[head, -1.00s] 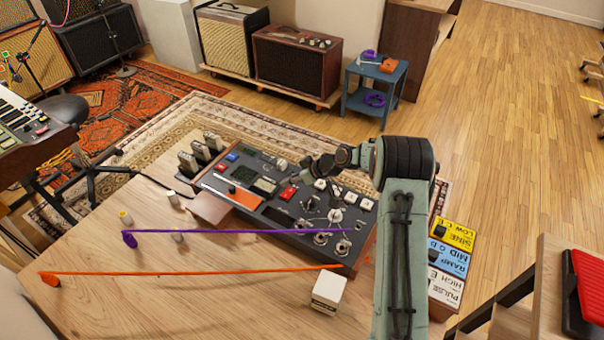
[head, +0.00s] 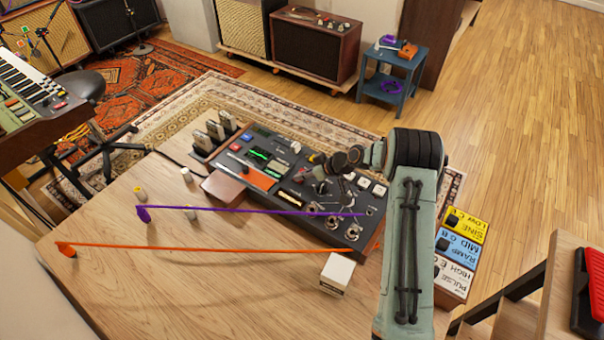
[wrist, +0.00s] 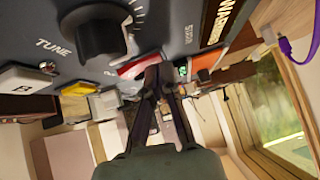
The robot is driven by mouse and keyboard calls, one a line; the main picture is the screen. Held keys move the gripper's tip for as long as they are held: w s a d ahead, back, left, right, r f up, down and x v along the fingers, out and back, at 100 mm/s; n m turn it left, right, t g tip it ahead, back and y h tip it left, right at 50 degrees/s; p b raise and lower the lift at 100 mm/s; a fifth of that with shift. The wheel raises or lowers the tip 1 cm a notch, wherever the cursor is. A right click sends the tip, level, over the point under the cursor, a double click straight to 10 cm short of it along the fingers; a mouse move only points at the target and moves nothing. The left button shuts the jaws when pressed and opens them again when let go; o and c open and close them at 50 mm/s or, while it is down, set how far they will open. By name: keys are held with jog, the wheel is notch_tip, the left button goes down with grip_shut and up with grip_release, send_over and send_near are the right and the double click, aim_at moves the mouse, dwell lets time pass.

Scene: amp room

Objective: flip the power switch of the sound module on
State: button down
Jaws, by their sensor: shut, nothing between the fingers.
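The sound module (head: 330,208) is a dark panel with knobs, buttons and jacks on the wooden table. Its small screen (head: 258,154) shows a bright green trace. A red rocker switch (wrist: 136,67) shows in the wrist view beside a large TUNE knob (wrist: 98,28); I cannot read its label or tell its tilt for sure. My gripper (wrist: 152,76) is shut and empty, its fingertips at the near end of the red rocker, and I cannot tell whether they touch. In the head view my gripper (head: 318,160) is over the module's right half, and my arm hides part of the panel.
A purple cable (head: 250,210) and an orange cable (head: 210,248) stretch over the table to the module. A white box (head: 337,273) stands near its front edge. A labelled colored unit (head: 458,250) lies right of my arm. The table's front left is mostly clear.

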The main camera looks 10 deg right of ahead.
jog(key=shift+w+d+r, duration=0.3)
jog(key=shift+w+d, duration=0.2)
jog(key=shift+d, duration=0.05)
jog(key=shift+r, duration=0.2)
jog(key=r, duration=0.4)
jog(key=shift+s+r, duration=0.15)
jog(key=shift+s, duration=0.15)
jog(key=s+a+v, duration=0.1)
jog(key=v, duration=0.8)
jog(key=shift+s, duration=0.25)
